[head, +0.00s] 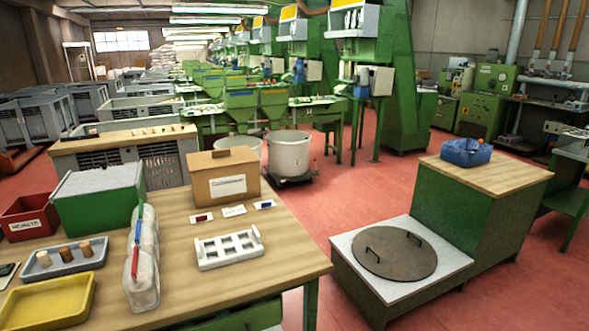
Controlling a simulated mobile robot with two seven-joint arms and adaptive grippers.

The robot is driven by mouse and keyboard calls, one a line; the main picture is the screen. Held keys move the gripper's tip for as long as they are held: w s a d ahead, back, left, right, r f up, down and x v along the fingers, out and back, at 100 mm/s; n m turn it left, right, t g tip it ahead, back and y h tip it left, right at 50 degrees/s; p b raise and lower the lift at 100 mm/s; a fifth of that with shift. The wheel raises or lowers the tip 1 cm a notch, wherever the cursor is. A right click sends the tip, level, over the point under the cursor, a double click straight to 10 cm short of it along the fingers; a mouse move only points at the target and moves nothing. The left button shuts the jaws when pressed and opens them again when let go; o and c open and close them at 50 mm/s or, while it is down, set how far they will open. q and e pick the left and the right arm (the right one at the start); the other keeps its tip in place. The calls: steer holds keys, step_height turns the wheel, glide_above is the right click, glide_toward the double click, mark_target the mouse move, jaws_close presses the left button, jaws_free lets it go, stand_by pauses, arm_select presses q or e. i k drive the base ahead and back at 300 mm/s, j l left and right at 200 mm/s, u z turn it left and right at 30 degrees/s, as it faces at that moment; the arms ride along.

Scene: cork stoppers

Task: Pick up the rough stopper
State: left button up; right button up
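Three cork stoppers stand in a grey tray (90,263) at the left of the wooden workbench: a pale one (44,259), a dark brown one (66,255) and a tan one (86,249). At this size I cannot tell which of them is the rough stopper. Neither of my grippers shows in the head view.
Around the grey tray are a yellow tray (45,304), a red labelled bin (28,222), a green box (97,205) and white wrapped items (143,265). A white rack (229,250), small cards (233,210) and a brown box (222,178) are farther right. The bench's front right is clear.

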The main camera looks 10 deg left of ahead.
mark_target(65, 255)
steer(key=u, duration=1.7)
